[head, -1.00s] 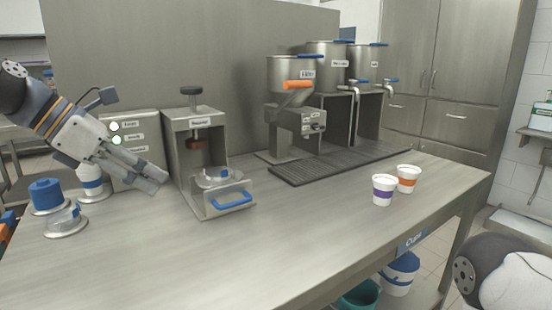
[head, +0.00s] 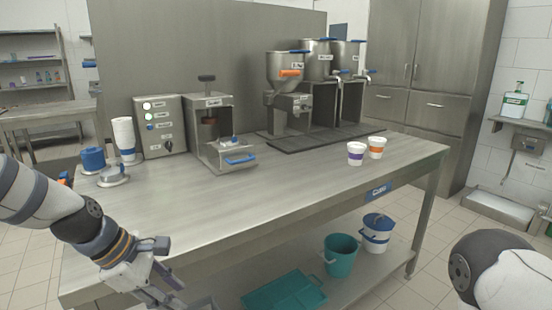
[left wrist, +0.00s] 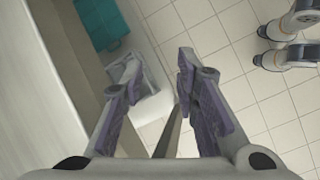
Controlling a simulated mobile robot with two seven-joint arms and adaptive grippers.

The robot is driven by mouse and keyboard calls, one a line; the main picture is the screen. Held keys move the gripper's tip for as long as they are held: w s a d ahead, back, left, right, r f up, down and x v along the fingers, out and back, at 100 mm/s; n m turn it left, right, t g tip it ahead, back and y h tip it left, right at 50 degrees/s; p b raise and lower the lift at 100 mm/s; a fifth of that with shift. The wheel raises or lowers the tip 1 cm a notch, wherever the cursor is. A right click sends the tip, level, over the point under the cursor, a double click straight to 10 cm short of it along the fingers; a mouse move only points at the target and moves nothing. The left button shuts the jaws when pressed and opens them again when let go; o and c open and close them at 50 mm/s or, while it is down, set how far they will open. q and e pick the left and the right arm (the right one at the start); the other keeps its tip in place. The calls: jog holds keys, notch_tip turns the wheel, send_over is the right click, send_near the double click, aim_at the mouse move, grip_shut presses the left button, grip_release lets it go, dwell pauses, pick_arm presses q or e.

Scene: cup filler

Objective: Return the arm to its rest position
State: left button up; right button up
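My left arm comes in from the left in the head view, folded down in front of the table (head: 270,207). My left gripper (head: 178,290) hangs low near the table's front edge, partly cut off by the picture's bottom. In the left wrist view my left gripper (left wrist: 160,75) has its two fingers apart with nothing held between them. Below it are the tiled floor and the table's lower shelf. My right arm shows only as a rounded link at the lower right of the head view, and its gripper is out of the picture.
A purple-banded cup (head: 355,154) and an orange-banded cup (head: 376,147) stand on the table's right part. The sealing press (head: 222,135), control box (head: 160,125) and dispensers (head: 290,95) stand behind. The front tabletop is clear.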

pick_arm(q)
jog(key=s+f+m+g+y, duration=0.25)
jog(key=s+f+m, duration=0.55)
jog(key=s+f, duration=0.9)
jog(key=s+a+f+m+g+y, duration=0.1)
jog(key=s+m, duration=0.4)
jog(key=s, duration=0.6)
jog(key=s+a+f+m+g+y, duration=0.1)
jog(key=s+m, duration=0.4)
jog(key=s, duration=0.6)
jog(key=shift+s+a+f+m, duration=0.2)
jog(key=shift+a+f+m, duration=0.1)
jog(key=shift+f, duration=0.5)
pick_arm(e)
jog(key=shift+s+r, duration=0.1)
jog(key=shift+s, duration=0.35)
pick_arm(q)
jog(key=shift+c, duration=0.5)
